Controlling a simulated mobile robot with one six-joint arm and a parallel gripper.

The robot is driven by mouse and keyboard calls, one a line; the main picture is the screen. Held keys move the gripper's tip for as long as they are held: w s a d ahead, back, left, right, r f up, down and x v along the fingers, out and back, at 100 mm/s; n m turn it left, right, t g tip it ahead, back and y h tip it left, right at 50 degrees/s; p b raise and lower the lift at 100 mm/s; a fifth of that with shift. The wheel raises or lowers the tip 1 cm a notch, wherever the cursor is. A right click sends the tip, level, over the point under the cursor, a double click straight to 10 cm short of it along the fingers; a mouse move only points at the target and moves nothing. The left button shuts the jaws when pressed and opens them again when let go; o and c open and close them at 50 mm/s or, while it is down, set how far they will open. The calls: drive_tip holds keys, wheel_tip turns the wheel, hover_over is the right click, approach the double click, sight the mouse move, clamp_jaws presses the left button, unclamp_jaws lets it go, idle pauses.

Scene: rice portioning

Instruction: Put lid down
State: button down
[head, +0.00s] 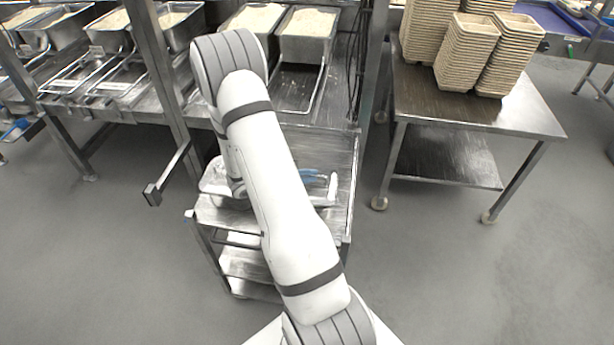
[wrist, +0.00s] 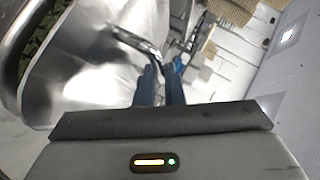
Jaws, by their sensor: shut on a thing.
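The lid (wrist: 90,82) is a broad, shiny metal sheet on the left of the wrist view. Its bar handle (wrist: 135,42) runs toward the blue fingertips. My gripper (wrist: 159,72) is shut on the lid's handle, with the two blue fingers close together. In the head view my own arm covers most of the grip. A shiny metal piece (head: 214,178) shows left of the arm above a steel cart (head: 218,212); I cannot tell if it is the lid. I cannot tell whether the lid touches anything beneath it.
Steel pans of rice (head: 307,35) stand on the counter behind the cart. An upright post (head: 160,75) stands left of the arm. A steel table (head: 465,103) with stacked tan trays (head: 468,52) is at the right. The floor between cart and table is clear.

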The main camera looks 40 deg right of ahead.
drive_tip(key=shift+f+b, duration=0.55)
drive_tip(key=shift+f, duration=0.05)
drive_tip(key=c, duration=1.5)
unclamp_jaws()
drive_tip(key=shift+c, duration=0.2)
drive_tip(key=shift+r, duration=0.15)
